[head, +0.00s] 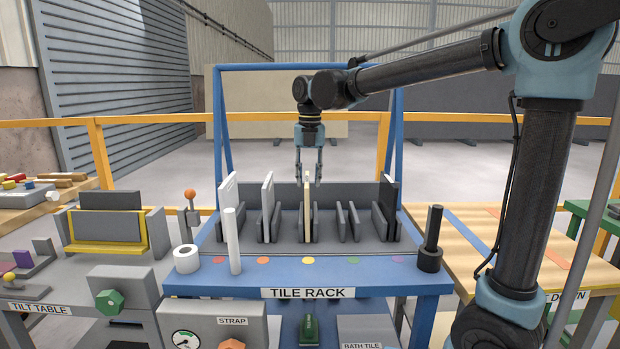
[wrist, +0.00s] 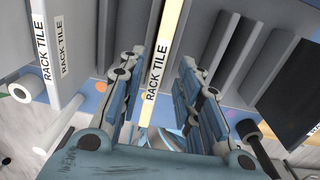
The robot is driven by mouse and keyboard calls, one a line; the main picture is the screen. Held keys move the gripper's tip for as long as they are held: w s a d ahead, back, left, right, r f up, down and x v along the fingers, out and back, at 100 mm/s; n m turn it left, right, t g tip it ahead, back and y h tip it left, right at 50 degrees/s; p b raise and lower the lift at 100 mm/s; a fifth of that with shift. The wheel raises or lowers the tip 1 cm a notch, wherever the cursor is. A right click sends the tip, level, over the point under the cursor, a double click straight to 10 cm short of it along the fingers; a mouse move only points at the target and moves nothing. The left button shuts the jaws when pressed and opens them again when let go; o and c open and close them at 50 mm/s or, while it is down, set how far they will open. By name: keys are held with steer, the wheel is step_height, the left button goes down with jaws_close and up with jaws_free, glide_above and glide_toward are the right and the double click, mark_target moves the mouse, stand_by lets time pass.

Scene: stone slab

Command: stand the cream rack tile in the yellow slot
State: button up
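The cream rack tile (head: 308,208) stands upright in the middle slot of the blue tile rack (head: 420,277), in line with the yellow dot (head: 309,260). In the wrist view its edge, labelled RACK TILE (wrist: 160,65), runs between my fingers. My gripper (head: 309,170) points down over the top of this tile. It is open, with a finger on each side and visible gaps to the tile in the wrist view (wrist: 162,62). The foot of the tile is partly hidden between the slot walls.
White tiles stand in the slots to the left (head: 267,208) (head: 229,192), and a black tile (head: 388,200) at the right. The slot between cream and black (head: 348,222) is empty. A white post (head: 233,240) and a black post (head: 432,240) rise at the rack's front.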

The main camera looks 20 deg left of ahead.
step_height(320, 180, up, 12)
steer(key=shift+d, duration=0.15)
stand_by(0.4)
stand_by(0.4)
